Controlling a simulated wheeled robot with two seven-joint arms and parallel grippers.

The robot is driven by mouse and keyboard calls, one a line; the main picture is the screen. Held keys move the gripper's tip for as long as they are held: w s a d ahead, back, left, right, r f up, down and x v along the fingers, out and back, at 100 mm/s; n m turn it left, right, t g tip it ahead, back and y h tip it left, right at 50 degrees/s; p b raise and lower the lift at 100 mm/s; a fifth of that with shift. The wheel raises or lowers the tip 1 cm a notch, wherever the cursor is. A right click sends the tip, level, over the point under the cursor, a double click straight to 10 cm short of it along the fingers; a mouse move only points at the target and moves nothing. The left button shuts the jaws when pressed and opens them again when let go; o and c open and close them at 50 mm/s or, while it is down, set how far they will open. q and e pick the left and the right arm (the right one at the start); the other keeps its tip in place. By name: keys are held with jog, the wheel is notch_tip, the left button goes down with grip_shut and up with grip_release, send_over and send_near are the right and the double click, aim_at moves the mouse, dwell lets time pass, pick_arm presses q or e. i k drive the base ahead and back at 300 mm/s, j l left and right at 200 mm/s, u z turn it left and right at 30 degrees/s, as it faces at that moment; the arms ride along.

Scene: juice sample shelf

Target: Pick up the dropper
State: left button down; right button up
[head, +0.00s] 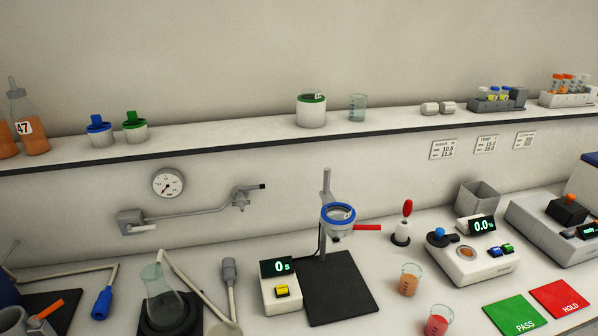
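The dropper (407,209) has a red bulb and stands upright in a small pale holder with a dark base (401,238). It is on the bench right of the centre, just right of the ring stand. Its lower part is hidden inside the holder. Neither of my grippers shows in the head view, and nothing is touching the dropper.
A ring stand with a blue ring (338,212) and a red handle (367,227) is close on the left. A beaker of orange liquid (409,283) stands in front. A grey instrument (470,262) is to the right. A shelf (230,138) runs above.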

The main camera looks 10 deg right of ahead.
aim_at(406, 209)
jog(key=k+l, duration=0.15)
jog(key=l, duration=0.25)
jog(key=k+l+u, duration=0.1)
jog(key=l, duration=0.35)
jog(key=k+l, duration=0.25)
jog(key=l, duration=0.15)
jog(key=k+l+u, duration=0.1)
jog(key=l, duration=0.3)
jog(key=k+l, duration=0.3)
jog(key=l+u, duration=0.05)
jog(key=l, duration=0.05)
